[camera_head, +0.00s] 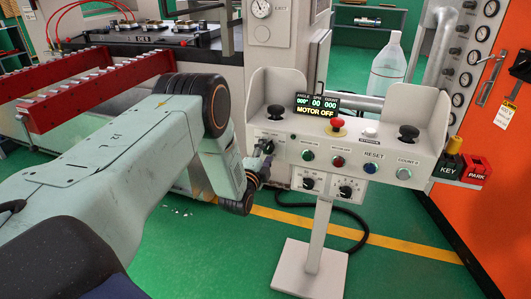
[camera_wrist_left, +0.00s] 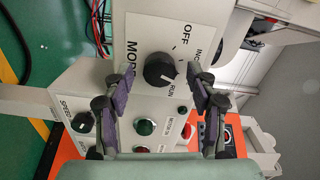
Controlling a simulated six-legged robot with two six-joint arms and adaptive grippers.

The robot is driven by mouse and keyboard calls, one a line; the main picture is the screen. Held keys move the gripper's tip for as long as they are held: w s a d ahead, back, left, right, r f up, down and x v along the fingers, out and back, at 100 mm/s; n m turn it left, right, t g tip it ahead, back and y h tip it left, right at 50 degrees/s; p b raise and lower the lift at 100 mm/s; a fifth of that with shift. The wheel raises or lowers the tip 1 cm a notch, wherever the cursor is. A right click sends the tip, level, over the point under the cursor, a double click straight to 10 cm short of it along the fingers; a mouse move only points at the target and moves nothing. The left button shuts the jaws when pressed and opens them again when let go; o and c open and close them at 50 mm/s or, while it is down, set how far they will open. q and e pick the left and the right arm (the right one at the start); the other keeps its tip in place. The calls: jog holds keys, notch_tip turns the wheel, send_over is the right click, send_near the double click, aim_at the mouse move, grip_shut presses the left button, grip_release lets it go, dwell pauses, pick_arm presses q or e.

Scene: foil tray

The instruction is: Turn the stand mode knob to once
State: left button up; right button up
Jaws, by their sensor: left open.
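The stand is a light grey control panel (camera_head: 292,153) on a post. My left gripper (camera_wrist_left: 162,90) is open, with one purple-padded finger on each side of the knob and gaps between. In the head view the left gripper (camera_head: 264,156) is at the panel's left end, where its fingers mostly hide the knob. My right gripper is not in view.
Close by are a green button (camera_head: 308,155), a red button (camera_head: 337,161) and the speed knob (camera_wrist_left: 82,122). A red mushroom button (camera_head: 337,123), joystick knobs and a display reading MOTOR OFF (camera_head: 317,105) are above. A clear bottle (camera_head: 387,65) stands behind.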

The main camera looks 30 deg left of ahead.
pick_arm(q)
jog(key=v, duration=1.2)
dwell(0.5)
jog(key=s+d+f+n+g+h, duration=0.1)
jog(key=s+d+f+n+g, duration=0.2)
jog(key=s+f+n+g, duration=0.25)
jog(key=s+d+f+n+g+h, duration=0.2)
jog(key=s+d+f+n+g, duration=0.15)
jog(key=s+f+n, duration=0.35)
jog(key=s+d+f+g, duration=0.1)
jog(key=s+d+g, duration=0.2)
jog(key=s, duration=0.5)
jog(key=s+d+f+g, duration=0.1)
jog(key=s+d+g, duration=0.1)
jog(key=s, duration=0.5)
jog(key=s+d+f+n+g+h, duration=0.1)
jog(key=s+d+g, duration=0.2)
jog(key=s, duration=0.5)
jog(key=shift+s+d+f+g, duration=0.2)
jog(key=shift+s+d+g, duration=0.15)
jog(key=shift+d, duration=0.1)
